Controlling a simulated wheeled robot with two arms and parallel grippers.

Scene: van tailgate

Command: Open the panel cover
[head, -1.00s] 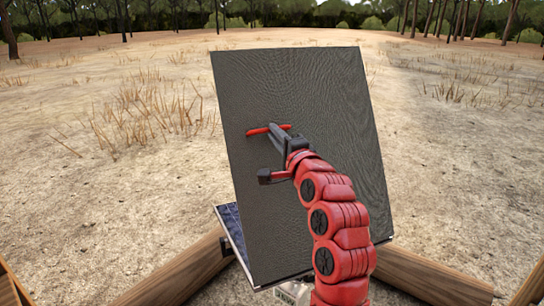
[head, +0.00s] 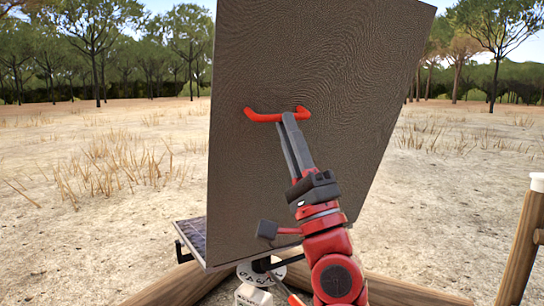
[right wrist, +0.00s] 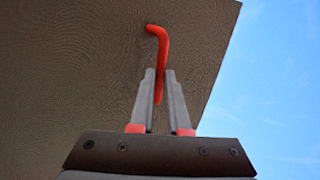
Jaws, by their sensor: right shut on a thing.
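The panel cover (head: 350,60) is a large dark textured board standing raised and tilted in the head view. A red handle (head: 262,117) is fixed to its face; it also shows in the right wrist view (right wrist: 159,42). My right gripper (head: 288,116) is shut on the handle near its right end. In the right wrist view its two fingers (right wrist: 158,88) stand either side of the red bar. A solar panel (head: 190,236) shows partly at the cover's lower left; the cover hides the rest. My left gripper is not in view.
A white and grey round fitting (head: 258,273) sits below the cover's lower edge. Wooden logs (head: 400,292) lie around the base, and a wooden post (head: 525,240) stands at the right. Dry sandy ground lies open behind, with trees farther back.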

